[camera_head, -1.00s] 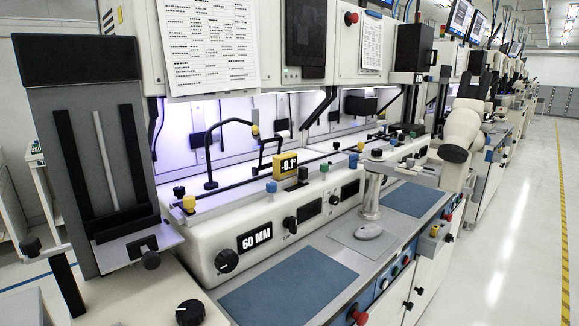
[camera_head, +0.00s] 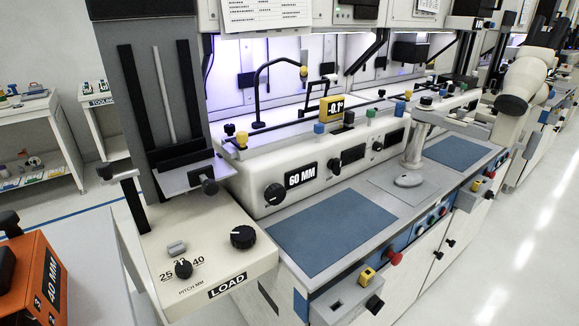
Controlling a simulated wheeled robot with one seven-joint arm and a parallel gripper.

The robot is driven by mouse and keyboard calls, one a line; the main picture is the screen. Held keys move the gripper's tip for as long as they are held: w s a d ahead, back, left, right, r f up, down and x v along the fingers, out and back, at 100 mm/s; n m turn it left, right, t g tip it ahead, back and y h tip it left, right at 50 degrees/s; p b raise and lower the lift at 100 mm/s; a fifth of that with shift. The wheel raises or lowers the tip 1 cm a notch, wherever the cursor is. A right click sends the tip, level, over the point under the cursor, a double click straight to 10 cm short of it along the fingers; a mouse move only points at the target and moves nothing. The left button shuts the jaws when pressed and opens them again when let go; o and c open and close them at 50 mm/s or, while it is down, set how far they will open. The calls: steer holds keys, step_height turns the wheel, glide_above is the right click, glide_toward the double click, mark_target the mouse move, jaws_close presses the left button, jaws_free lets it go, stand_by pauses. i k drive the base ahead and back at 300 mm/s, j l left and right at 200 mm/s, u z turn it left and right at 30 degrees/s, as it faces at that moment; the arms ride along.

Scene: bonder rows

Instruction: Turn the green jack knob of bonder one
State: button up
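The nearest bench machine (camera_head: 250,190) stands across the middle, with a "60 MM" label and a black knob (camera_head: 274,194) on its front. No label reading bonder one can be made out. Small yellow, blue and black caps sit along its top, including a blue one (camera_head: 319,128) and a yellow one (camera_head: 242,139). A small green button (camera_head: 431,219) shows on the blue front strip beside a red knob (camera_head: 394,258). I cannot tell whether any green thing here is the jack knob. My gripper is not in view.
A cream "LOAD" unit (camera_head: 205,262) with black knobs stands front left, beside an orange "40 MM" box (camera_head: 35,280). A white, rounded, arm-like part (camera_head: 523,80) overhangs the bench at right. Shelves (camera_head: 40,140) stand far left. The aisle floor (camera_head: 520,240) at right is clear.

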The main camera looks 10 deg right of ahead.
mark_target(370, 113)
steer(key=i+z, duration=0.35)
steer(key=i, duration=0.55)
